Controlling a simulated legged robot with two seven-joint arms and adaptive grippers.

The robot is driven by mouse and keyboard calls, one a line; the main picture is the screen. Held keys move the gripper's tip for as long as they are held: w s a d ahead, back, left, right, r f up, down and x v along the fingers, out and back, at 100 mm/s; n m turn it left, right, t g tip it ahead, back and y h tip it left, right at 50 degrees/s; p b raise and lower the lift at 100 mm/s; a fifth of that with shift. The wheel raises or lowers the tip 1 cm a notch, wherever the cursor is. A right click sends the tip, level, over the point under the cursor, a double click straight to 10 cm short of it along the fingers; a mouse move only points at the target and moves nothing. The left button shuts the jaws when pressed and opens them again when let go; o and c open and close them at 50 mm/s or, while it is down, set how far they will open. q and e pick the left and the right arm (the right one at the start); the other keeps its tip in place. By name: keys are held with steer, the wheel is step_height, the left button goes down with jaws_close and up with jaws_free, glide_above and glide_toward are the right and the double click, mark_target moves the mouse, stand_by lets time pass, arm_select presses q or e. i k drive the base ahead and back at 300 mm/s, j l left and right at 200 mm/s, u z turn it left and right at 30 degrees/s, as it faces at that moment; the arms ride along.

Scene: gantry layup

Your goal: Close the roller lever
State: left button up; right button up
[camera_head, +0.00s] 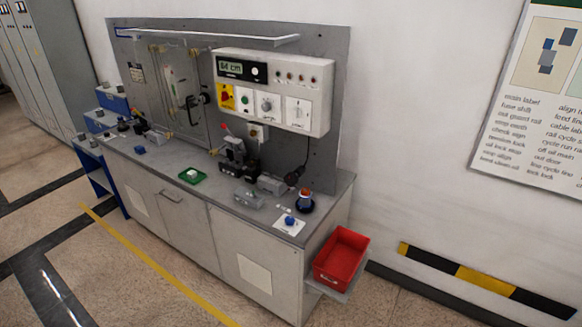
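A dark clamp-like device (234,157) stands on the bench top (165,160), near the back panel. A short lever with a red tip (226,130) sticks up from it and leans up to the left. This may be the roller lever; its rollers are too small to make out, and I cannot tell how far open it stands. Neither of my grippers is in view.
A control box (272,90) with a display hangs on the panel above. A green tray (193,176), grey blocks (249,198) and a blue-topped piece (289,221) lie on the bench. A red bin (341,257) sits at its right end. Floor in front is clear.

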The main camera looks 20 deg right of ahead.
mark_target(236, 144)
steer(key=z, duration=0.25)
steer(key=i+l+z, duration=0.3)
steer(key=i+z, duration=0.3)
steer(key=i, duration=0.25)
